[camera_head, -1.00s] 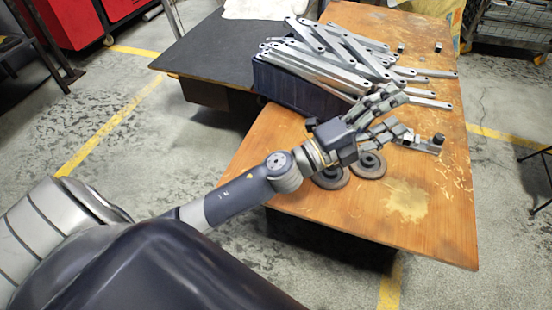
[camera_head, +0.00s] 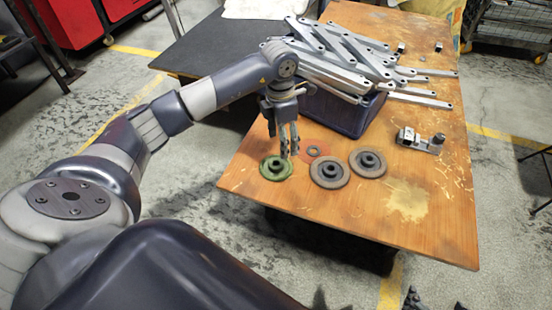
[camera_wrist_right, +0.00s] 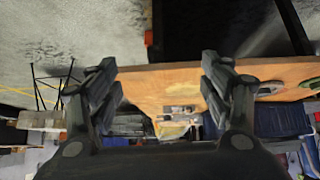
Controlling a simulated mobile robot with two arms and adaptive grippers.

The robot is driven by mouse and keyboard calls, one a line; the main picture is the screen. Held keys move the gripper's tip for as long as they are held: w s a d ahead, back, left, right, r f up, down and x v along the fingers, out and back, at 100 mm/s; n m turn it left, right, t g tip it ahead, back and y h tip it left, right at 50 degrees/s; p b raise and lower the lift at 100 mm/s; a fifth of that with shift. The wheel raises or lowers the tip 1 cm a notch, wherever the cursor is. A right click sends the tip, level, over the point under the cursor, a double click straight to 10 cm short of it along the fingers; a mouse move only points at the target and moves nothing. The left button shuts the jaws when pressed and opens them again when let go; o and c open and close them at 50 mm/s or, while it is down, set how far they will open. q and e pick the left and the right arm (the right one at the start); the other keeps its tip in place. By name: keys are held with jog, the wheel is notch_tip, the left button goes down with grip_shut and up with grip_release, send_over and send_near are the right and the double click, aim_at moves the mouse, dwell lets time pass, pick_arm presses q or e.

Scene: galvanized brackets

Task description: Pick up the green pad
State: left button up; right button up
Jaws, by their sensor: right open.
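The green pad (camera_head: 276,168) is a round disc with a dark raised hub, lying flat on the wooden table (camera_head: 330,222) near its left edge. My left gripper (camera_head: 289,155) points down just above and slightly right of the hub. Its fingers look close together from this side, and whether they are open is unclear. No object shows between them. My right gripper (camera_wrist_right: 160,72) is open and empty in the right wrist view, facing the table edge. Small dark tips at the bottom edge of the head view may belong to it.
Two grey pads (camera_head: 330,172) lie right of the green one, with a small dark ring (camera_head: 314,151) on a reddish patch between. A blue bin (camera_head: 350,114) heaped with metal brackets (camera_head: 345,50) stands behind. A metal fixture (camera_head: 420,141) sits at right. The front right tabletop is clear.

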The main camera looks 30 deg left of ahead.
pick_arm(q)
jog(key=a, duration=0.1)
jog(key=b, duration=0.1)
send_over(276, 163)
jog(key=shift+y, duration=0.3)
notch_tip(276, 163, down, 5)
jog(key=shift+w+d+r, duration=0.1)
jog(key=shift+d+r, duration=0.05)
jog(key=shift+f, duration=0.45)
notch_tip(276, 163, down, 4)
jog(key=shift+f+b, duration=0.2)
jog(key=shift+b, duration=0.8)
jog(key=shift+f, duration=0.25)
pick_arm(e)
jog(key=w+a+r+t+y, duration=0.2)
jog(key=w+a+r+t, duration=0.2)
jog(key=w+r+t, duration=0.4)
notch_tip(276, 163, up, 4)
jog(key=shift+w+r+y, duration=0.2)
jog(key=shift+w+y, duration=0.1)
jog(key=shift+w, duration=0.15)
pick_arm(q)
jog(key=shift+c, duration=0.3)
jog(key=c, duration=1.1)
